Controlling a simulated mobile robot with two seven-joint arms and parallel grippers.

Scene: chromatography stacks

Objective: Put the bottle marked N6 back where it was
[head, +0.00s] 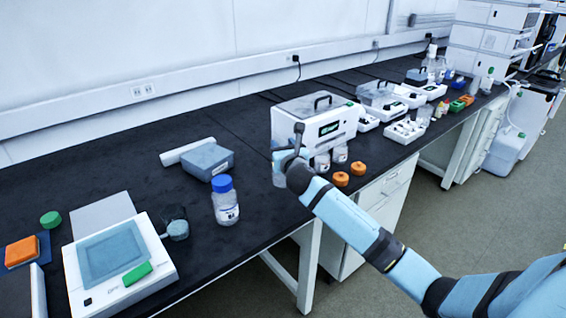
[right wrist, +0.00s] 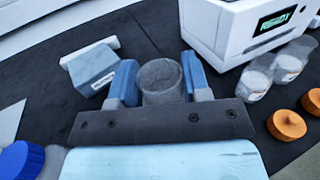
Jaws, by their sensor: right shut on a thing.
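My right gripper (head: 288,158) is over the bench at the front left corner of a white instrument with a handle on top. In the right wrist view the blue fingers of my right gripper (right wrist: 160,80) are shut on a round, grey-looking clear bottle (right wrist: 162,82). In the head view the arm and gripper hide most of this bottle (head: 278,179); no N6 mark can be read. Two more clear, uncapped bottles (head: 322,163) (head: 340,154) stand just right of it, in front of the instrument. My left gripper is not in view.
The white instrument (head: 318,124) shows READY in the wrist view. Two orange caps (head: 341,179) (head: 357,168) lie near the bench's front edge. A blue-capped bottle (head: 225,205), a blue-grey box (head: 207,162) and a balance (head: 80,290) are to the left. Dark bench between is clear.

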